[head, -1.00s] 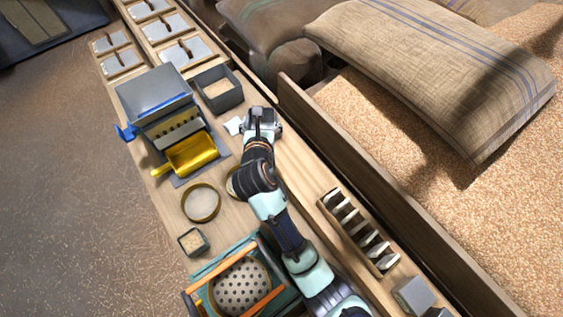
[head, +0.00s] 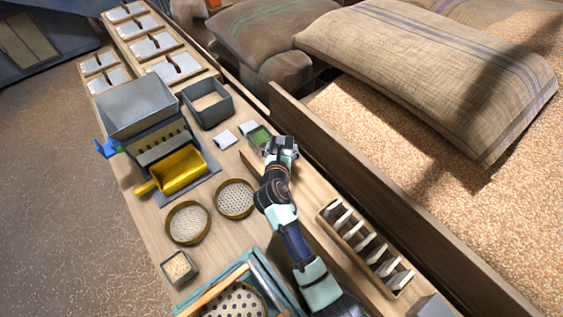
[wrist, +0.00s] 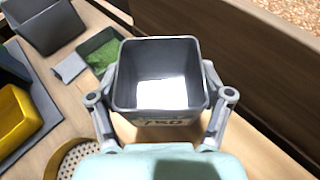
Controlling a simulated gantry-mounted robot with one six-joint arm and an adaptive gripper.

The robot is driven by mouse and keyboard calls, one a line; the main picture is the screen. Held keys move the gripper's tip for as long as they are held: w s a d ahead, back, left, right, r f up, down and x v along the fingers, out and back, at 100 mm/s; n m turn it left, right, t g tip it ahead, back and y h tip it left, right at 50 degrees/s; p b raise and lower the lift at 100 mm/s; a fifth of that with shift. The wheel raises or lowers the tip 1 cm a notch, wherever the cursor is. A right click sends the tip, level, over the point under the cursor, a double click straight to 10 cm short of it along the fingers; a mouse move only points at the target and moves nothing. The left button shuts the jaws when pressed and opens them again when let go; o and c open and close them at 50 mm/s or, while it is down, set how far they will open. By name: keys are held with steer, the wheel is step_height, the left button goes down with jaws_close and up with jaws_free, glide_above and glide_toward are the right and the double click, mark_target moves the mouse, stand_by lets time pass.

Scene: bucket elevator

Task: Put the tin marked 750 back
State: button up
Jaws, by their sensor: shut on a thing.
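The grey square tin marked 750 (wrist: 163,121) is between the fingers of my gripper (wrist: 160,82) in the wrist view. It is upright and open at the top, with a bright white patch inside. The marking on its near face is partly hidden by my wrist. My gripper is shut on this tin. In the head view my gripper (head: 283,146) is over the raised wooden ledge along the bench's right side. The tin is hard to make out there, and I cannot tell whether it touches the ledge.
A small green-filled tray (head: 259,138) and a white card (head: 225,139) lie just beyond my gripper. A grey bin (head: 209,107), a yellow scoop (head: 181,171) and two sieves (head: 235,198) (head: 187,222) stand left. A slotted wooden rack (head: 366,248) is nearer; a wooden wall (head: 340,165) runs right.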

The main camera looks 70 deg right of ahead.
steer(key=shift+f+b, duration=0.85)
steer(key=shift+f, duration=1.9)
steer(key=shift+f, duration=0.15)
steer(key=o, duration=1.3)
steer(key=shift+c, duration=0.2)
steer(key=shift+a+r, duration=0.25)
steer(key=shift+r, duration=0.1)
steer(key=p+v, duration=0.2)
steer(key=v, duration=0.5)
steer(key=shift+f, duration=0.1)
